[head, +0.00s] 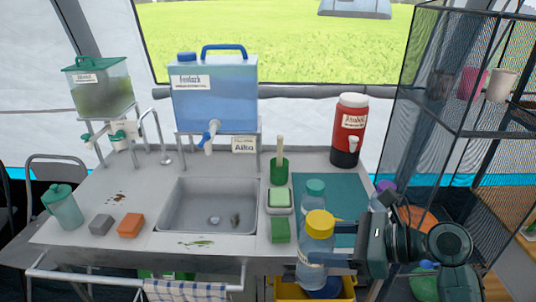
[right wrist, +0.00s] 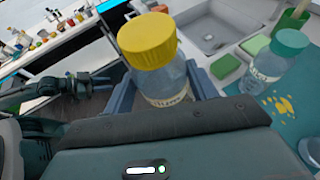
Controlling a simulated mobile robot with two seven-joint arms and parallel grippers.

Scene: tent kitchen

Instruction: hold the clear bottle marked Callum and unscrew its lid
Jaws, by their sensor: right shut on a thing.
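A clear bottle with a yellow lid (head: 318,243) is upright in my right gripper (head: 322,259), in front of the counter's edge. In the right wrist view the gripper's fingers close on both sides of the bottle (right wrist: 172,80); its lid is on. Its label shows, but I cannot read the name for sure. Another clear bottle, with a teal lid (head: 314,197), stands on the teal mat behind it and shows in the right wrist view (right wrist: 268,75). My left gripper (right wrist: 92,84) appears dark at the left of the right wrist view; its jaw opening is unclear.
The sink (head: 212,212) is left of the bottles, with a green sponge (head: 280,229) between. A yellow bin (head: 290,291) is below the counter edge. A mesh shelf (head: 440,110) stands at the right. A red drink cooler (head: 349,130) stands at the back.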

